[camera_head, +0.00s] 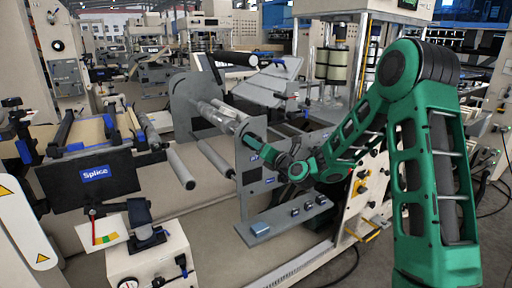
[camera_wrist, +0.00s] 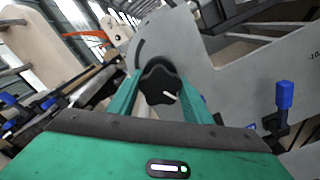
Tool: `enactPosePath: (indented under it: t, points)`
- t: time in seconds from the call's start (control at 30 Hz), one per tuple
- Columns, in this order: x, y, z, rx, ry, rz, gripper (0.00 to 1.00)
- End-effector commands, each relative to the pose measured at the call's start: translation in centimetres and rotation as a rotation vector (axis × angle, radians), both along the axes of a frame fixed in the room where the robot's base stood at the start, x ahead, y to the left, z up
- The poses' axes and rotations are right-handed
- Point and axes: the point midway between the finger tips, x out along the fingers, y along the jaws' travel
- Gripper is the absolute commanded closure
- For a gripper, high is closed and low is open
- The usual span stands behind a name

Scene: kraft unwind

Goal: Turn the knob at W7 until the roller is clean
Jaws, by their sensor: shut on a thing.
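In the wrist view a black lobed knob (camera_wrist: 160,84) with a small white mark on its face sits on a grey side plate (camera_wrist: 192,48). My gripper (camera_wrist: 160,88) has its two green fingers on either side of this knob and is shut on it. In the head view my green arm reaches in from the right, and my gripper (camera_head: 254,140) is at the grey side plate (camera_head: 250,180). The knob is hidden there. A shiny roller (camera_head: 218,115) runs between the side plates. I cannot read a W7 label or tell how clean the roller is.
A black panel marked Splice (camera_head: 95,174) stands at the left. A grey shelf (camera_head: 285,222) with small blocks juts out below my gripper. A blue-capped lever (camera_wrist: 283,97) stands right of the knob. A gauge box (camera_head: 150,262) is at the front.

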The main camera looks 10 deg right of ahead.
Motion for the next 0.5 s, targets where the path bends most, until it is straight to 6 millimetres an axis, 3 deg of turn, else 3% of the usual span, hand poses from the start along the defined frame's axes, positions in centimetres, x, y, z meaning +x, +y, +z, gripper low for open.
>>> enactPosePath:
  t: [0.03, 0.1, 0.5]
  points:
    - [0.00, -0.26, -0.19, -0.003, 0.002, -0.004, 0.50]
    - [0.00, -0.26, -0.18, -0.004, 0.002, -0.004, 0.36]
    - [-0.73, -0.43, -0.10, -0.003, 0.001, -0.002, 0.36]
